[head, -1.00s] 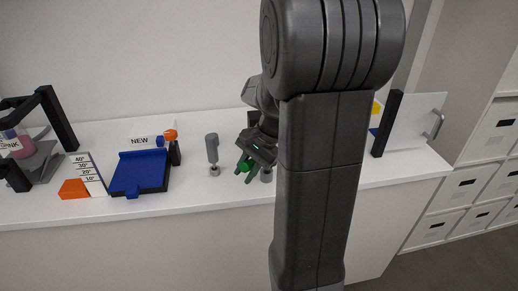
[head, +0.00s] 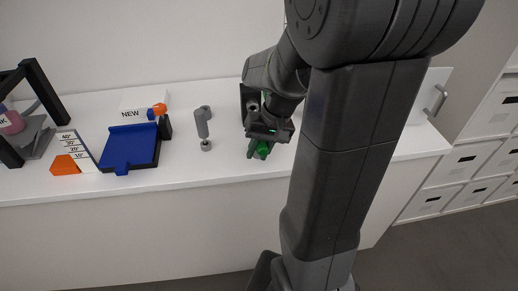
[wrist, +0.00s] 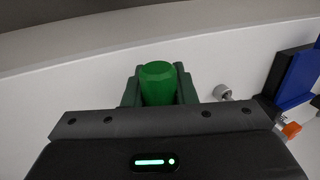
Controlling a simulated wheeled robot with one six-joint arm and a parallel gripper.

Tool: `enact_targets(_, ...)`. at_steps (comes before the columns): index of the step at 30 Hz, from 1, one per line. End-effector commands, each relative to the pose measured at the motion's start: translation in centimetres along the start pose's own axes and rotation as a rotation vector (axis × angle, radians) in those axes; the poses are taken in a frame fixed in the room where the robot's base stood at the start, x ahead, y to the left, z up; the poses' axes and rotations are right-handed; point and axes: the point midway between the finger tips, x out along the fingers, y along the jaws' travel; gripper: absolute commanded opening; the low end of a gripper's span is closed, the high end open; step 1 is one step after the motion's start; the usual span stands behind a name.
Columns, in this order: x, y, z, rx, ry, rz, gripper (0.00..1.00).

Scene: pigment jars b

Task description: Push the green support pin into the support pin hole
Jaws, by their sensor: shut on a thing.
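The green support pin (wrist: 158,84) is between the two green fingers of my gripper (wrist: 159,92) in the wrist view, its faceted end showing. In the head view my gripper (head: 258,152) is shut on the pin over the front part of the white bench. Only a little of the pin shows there, and I cannot tell it well from the green fingers. I cannot make out the support pin hole. A black upright block (head: 246,98) with a round grey spot stands behind my gripper, partly hidden by my arm.
Further left are a blue tray (head: 130,148), an orange wedge (head: 64,165) and a black frame. A clear panel with a handle (head: 434,100) stands at the right.

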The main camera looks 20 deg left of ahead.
Motion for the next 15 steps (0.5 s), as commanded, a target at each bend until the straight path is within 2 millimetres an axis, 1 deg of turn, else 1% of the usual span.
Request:
enact_targets(2, -0.2, 0.0, 0.1, -0.001, -0.002, 0.001, 0.02)
enact_targets(5, -0.1, 0.0, -0.5, -0.001, -0.001, 0.001, 0.02)
enact_targets(15, -0.1, 0.0, -3.7, 0.0, -0.001, 0.0, 0.02)
